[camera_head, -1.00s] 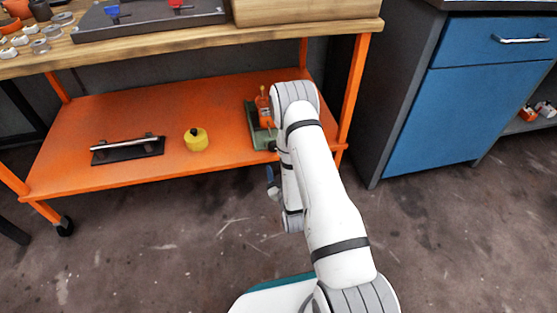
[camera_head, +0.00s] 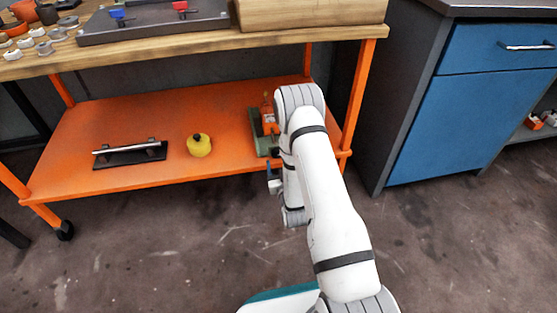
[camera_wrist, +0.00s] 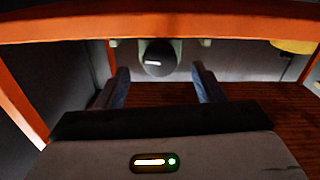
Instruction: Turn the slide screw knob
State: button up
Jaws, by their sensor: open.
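A dark round knob (camera_wrist: 158,57) with a white mark shows in the wrist view, on the end of a green body. I take it to be the slide screw knob. It appears between and beyond the fingertips of my gripper (camera_wrist: 158,75), which is open and empty. No contact with the knob shows. In the head view, the green device (camera_head: 262,139) with an orange part (camera_head: 269,121) sits on the orange lower shelf, partly behind my arm. My gripper (camera_head: 272,171) is at the shelf's front edge there, mostly hidden; the knob cannot be made out.
The orange shelf (camera_head: 110,125) also holds a yellow round object (camera_head: 199,146) and a black plate with a metal bar (camera_head: 130,153). An orange table leg (camera_head: 357,90) and a blue cabinet (camera_head: 475,125) stand on the right. The wooden tabletop (camera_head: 200,40) overhangs the shelf.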

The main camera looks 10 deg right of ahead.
aim_at(278, 155)
jog(key=shift+w+b, duration=0.45)
jog(key=shift+w, duration=1.35)
jog(key=c, duration=1)
jog(key=n, duration=0.4)
jog(key=shift+n, duration=0.3)
jog(key=o, duration=1)
jog(key=shift+s, duration=0.1)
jog(key=s+p, duration=0.2)
jog(key=s, duration=0.5)
jog(key=shift+s+p, duration=0.3)
jog(key=shift+p, duration=0.1)
